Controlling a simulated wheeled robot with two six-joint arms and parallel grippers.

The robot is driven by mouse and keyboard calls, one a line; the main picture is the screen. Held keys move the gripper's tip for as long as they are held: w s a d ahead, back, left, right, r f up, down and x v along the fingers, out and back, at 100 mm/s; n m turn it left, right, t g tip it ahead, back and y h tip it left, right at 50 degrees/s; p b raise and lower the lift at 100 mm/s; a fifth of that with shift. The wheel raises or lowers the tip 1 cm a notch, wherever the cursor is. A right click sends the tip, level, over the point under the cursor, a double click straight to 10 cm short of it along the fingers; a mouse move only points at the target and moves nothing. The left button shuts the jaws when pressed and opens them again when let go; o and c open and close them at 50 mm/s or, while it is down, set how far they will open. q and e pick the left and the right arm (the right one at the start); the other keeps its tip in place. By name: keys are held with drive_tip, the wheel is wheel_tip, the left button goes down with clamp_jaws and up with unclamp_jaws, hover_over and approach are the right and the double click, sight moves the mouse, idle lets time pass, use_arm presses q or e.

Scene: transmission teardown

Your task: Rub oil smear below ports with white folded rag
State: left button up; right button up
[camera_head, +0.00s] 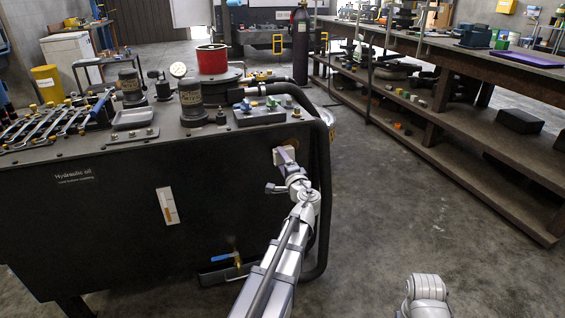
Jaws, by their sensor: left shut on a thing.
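My left arm reaches up to the right end of the dark tank (110,215) marked "Hydraulic oil". My left gripper (288,162) is shut on a small white folded rag (283,152) at the upper right of the tank's front face. The rag appears to be against the face or very close to it; I cannot tell if it touches. A small brownish spot shows just above and right of the rag, but I cannot tell what it is. No oil smear can be made out; the gripper and rag cover part of that area.
A drain valve (236,258) sits low on the front. Open floor lies to the right.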

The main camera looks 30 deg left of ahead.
sight(291, 157)
use_arm(q)
drive_tip(key=shift+w+a, duration=0.4)
drive_tip(key=shift+a, duration=0.05)
idle(0.3)
drive_tip(key=shift+w+d, duration=1.25)
drive_tip(key=shift+w, duration=0.05)
drive_tip(key=shift+w, duration=0.1)
drive_tip(key=shift+w+d, duration=1.15)
drive_tip(key=shift+w, duration=0.3)
drive_tip(key=shift+s, duration=0.1)
drive_tip(key=shift+s, duration=0.1)
drive_tip(key=shift+s+a, duration=1.25)
drive_tip(key=shift+a, duration=0.1)
